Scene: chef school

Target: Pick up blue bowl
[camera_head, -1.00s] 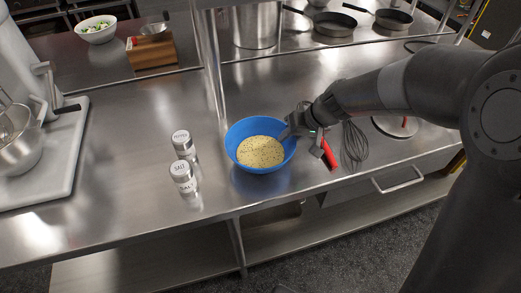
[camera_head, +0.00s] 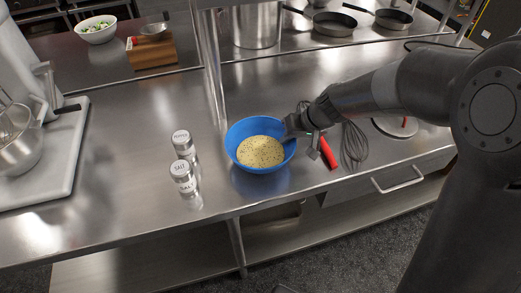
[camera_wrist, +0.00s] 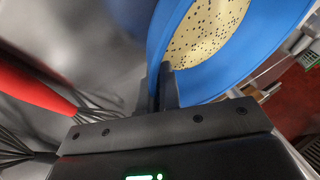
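The blue bowl (camera_head: 237,134) holds pale yellow, dark-speckled contents and appears upright over the steel counter. Its blue reflection shows just below it. I cannot tell whether it touches the counter. My gripper (camera_head: 289,128) is at the bowl's right rim. In the wrist view, the fingers of my gripper (camera_wrist: 161,88) are close together, with the wall of the bowl (camera_wrist: 215,82) pinched between them. The fingertips are partly hidden by the bowl.
Salt (camera_head: 184,178) and pepper (camera_head: 183,145) shakers stand left of the bowl. A red-handled whisk (camera_head: 353,146) lies to the right, close to my gripper. A steel post (camera_head: 212,75) rises behind the bowl. A mixer (camera_head: 20,140) stands at far left.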

